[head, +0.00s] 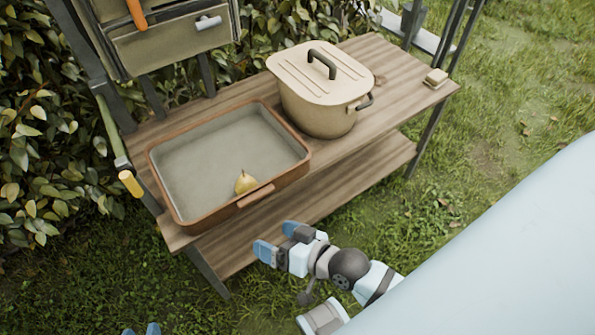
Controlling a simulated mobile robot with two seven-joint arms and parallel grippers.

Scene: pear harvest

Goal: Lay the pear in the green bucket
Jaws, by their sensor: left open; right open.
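A yellow-green pear (245,182) lies in the brown-rimmed tray (165,190), close to its front wall and handle. My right gripper (277,240) has blue fingertips spread apart. It is open and empty, in front of the table and below and to the right of the pear in the picture. My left gripper (142,330) shows only its two blue fingertips at the bottom edge. They are apart with nothing visible between them. I see no green bucket in this view.
The tray stands on a wooden two-level table (385,75). A beige lidded pot (318,105) stands right of the tray, and a small block (436,77) sits at the table's right end. A canvas tool holder (170,45) hangs behind. Grass is open in front.

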